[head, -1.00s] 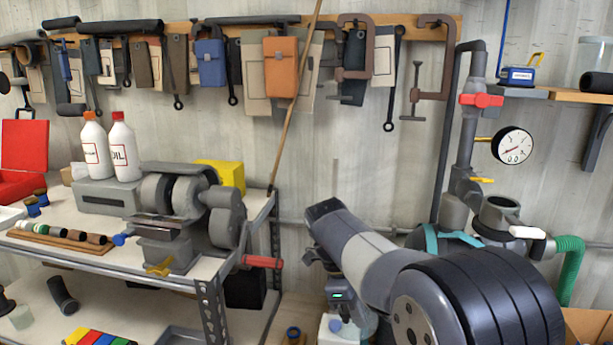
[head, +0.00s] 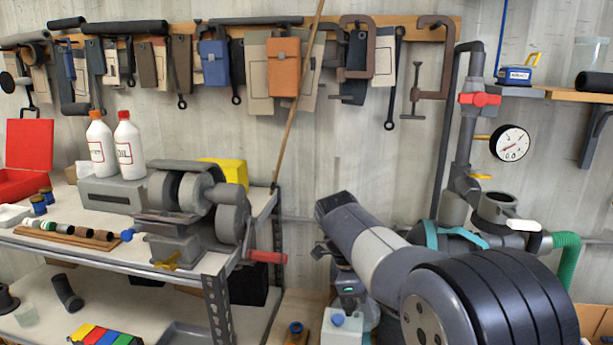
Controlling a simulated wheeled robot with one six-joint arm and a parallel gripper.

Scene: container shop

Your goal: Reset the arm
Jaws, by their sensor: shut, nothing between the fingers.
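My arm (head: 385,250) rises from the lower right and reaches up and left, ending in a dark grey joint (head: 340,206) in front of the wall. A small dark part with a green light (head: 348,290) shows below the arm; I cannot tell whether it belongs to my arm. No gripper fingers can be made out, and I see nothing held.
A bench (head: 110,260) at the left carries a grinder (head: 195,210), two white bottles (head: 130,150) and a red case (head: 28,155). Pipes with a gauge (head: 510,143) stand behind my arm at the right. A white container (head: 345,328) sits low below it.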

